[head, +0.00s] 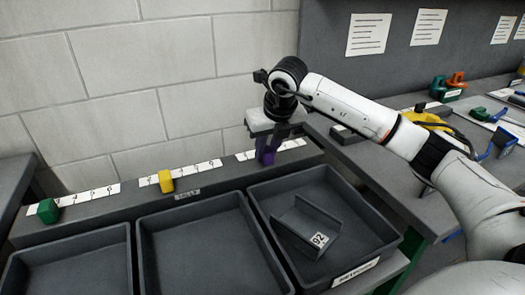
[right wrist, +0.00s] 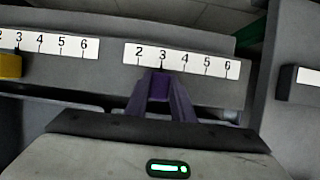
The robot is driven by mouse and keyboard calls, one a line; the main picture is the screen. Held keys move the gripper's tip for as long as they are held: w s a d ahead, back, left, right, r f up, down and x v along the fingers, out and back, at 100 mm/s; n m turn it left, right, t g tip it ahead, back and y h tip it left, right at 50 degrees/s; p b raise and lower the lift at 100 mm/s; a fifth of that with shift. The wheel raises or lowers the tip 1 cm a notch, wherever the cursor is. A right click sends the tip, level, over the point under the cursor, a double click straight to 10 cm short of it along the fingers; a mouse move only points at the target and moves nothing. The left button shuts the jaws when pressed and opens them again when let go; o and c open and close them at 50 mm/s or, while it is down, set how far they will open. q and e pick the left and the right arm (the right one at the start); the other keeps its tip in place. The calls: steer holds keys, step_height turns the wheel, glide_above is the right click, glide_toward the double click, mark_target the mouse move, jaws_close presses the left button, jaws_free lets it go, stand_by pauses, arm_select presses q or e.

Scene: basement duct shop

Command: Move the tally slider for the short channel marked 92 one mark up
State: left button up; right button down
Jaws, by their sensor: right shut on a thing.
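The purple tally slider (head: 267,157) sits on the rightmost numbered scale (head: 284,148), above the right bin. In the right wrist view the slider (right wrist: 159,86) stands by the mark 3 of its scale (right wrist: 190,61). My right gripper (head: 269,148) points down over the rail and is shut on the purple slider, hiding part of it. A grey short channel (head: 306,226) with a label 92 (head: 319,239) lies in the right bin (head: 372,244). My left gripper is not in view.
A yellow slider (head: 165,181) and a green slider (head: 47,211) sit on the other scales of the same rail. The middle bin (head: 205,250) and left bin (head: 75,268) look empty. Tools lie on the bench at right, beyond my right arm.

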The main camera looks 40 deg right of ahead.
steer(key=c, duration=1.5)
jaws_free()
steer(key=v, duration=1)
steer(key=shift+s+r, duration=0.1)
steer(key=shift+r, duration=0.05)
